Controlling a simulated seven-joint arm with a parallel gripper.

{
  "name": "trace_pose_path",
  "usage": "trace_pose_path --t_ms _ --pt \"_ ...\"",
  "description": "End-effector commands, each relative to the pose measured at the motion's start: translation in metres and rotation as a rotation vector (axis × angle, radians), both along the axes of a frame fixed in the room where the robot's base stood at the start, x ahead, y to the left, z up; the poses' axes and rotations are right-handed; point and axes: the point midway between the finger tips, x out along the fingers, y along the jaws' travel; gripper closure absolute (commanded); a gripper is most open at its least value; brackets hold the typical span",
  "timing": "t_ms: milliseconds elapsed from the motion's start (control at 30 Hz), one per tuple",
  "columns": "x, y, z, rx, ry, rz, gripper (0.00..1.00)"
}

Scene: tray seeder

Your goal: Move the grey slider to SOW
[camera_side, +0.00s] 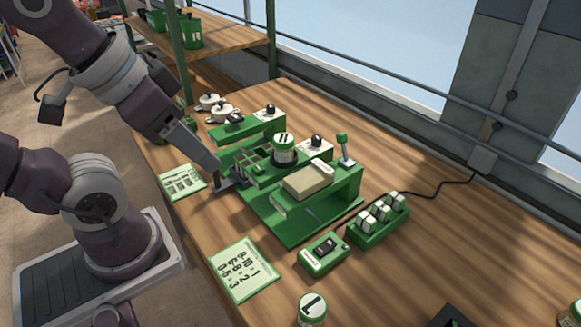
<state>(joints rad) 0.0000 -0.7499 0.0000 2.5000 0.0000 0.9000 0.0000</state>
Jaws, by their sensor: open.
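The green tray seeder (290,225) stands on the wooden table, with a celled tray, a round jar, a beige block and a green-topped lever (343,150) on it. My gripper (226,184) is at the left side of the seeder, low beside the celled tray (250,160), pointing down. Its fingers are small and dark in this view. I cannot make out the grey slider or the SOW mark; they may be hidden by my gripper or too small to tell. I see nothing held in the gripper.
A switch box (324,253) and a green block with white pieces (378,218) stand right of the seeder. Printed cards (243,270) (181,182) lie in front. A numbered jar (311,308) is near the front edge. The table's right side is mostly clear.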

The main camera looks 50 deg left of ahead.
Motion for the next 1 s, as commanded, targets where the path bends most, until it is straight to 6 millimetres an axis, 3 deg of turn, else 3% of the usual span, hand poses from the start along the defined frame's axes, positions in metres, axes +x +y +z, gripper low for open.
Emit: trace_pose_path --t_ms 33,167,200,267,333,433,500,633,767,1000 --pt "0.001 0.001 0.001 -0.002 0.004 0.006 0.66" --pt "0.026 0.017 0.011 -0.056 0.096 0.151 0.92" --pt "0.041 0.03 0.015 -0.093 0.15 0.241 0.99" --pt "0.067 0.057 0.019 -0.159 0.239 0.4 1.0" --pt "0.094 0.099 0.017 -0.243 0.342 0.597 1.0" --pt "0.118 0.171 -0.002 -0.368 0.483 0.87 1.0" --pt "0.122 0.22 -0.021 -0.45 0.563 1.035 1.0" --pt "0.114 0.282 -0.054 -0.559 0.665 1.242 1.0" --pt "0.106 0.305 -0.071 -0.604 0.706 1.318 1.0" --pt "0.103 0.293 -0.105 -0.609 0.714 1.323 1.0"
